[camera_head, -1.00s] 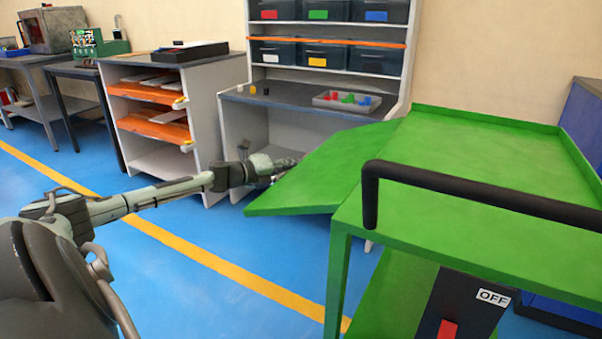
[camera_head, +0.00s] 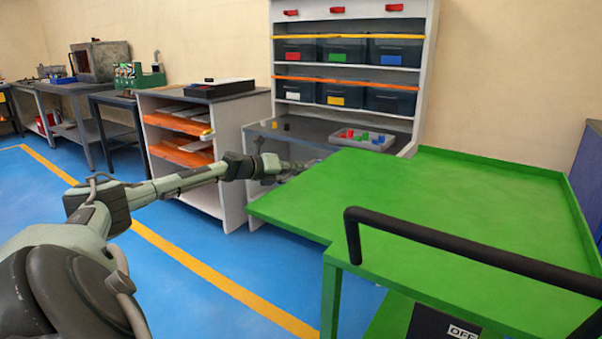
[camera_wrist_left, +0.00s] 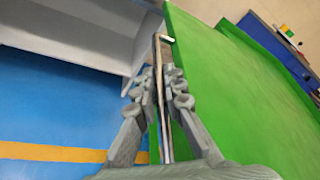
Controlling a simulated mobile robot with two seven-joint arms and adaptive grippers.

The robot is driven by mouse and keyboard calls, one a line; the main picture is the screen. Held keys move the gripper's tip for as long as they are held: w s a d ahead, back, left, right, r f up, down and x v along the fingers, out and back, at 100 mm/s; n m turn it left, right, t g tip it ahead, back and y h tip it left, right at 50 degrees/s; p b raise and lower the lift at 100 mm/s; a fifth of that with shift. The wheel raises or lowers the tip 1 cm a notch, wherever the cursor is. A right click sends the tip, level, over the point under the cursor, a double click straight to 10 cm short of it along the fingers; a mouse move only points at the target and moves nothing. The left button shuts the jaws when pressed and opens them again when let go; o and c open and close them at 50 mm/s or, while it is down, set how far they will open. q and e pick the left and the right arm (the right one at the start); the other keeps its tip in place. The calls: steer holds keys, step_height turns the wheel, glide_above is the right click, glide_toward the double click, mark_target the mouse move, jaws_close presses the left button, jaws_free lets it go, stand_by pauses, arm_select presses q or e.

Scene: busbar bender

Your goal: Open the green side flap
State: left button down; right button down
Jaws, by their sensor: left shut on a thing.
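The green side flap (camera_head: 302,203) is on the left side of the green cart (camera_head: 480,200). It is raised about level with the cart top. My left gripper (camera_head: 293,168) is at the flap's far left edge. In the head view the flap partly hides the fingertips. My right gripper is not in view.
A black handle bar (camera_head: 450,243) crosses the cart's near end. Behind the flap stand a grey shelf unit (camera_head: 432,70) with bins and a workbench with a parts tray (camera_head: 362,140). A low cabinet (camera_head: 232,120) stands left of it. The blue floor (camera_head: 225,255) is clear.

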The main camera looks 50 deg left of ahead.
arm_select(q)
steer(key=shift+r, duration=0.3)
steer(key=c, duration=1.9)
jaws_free()
step_height(320, 180, up, 10)
steer(key=shift+r, duration=0.1)
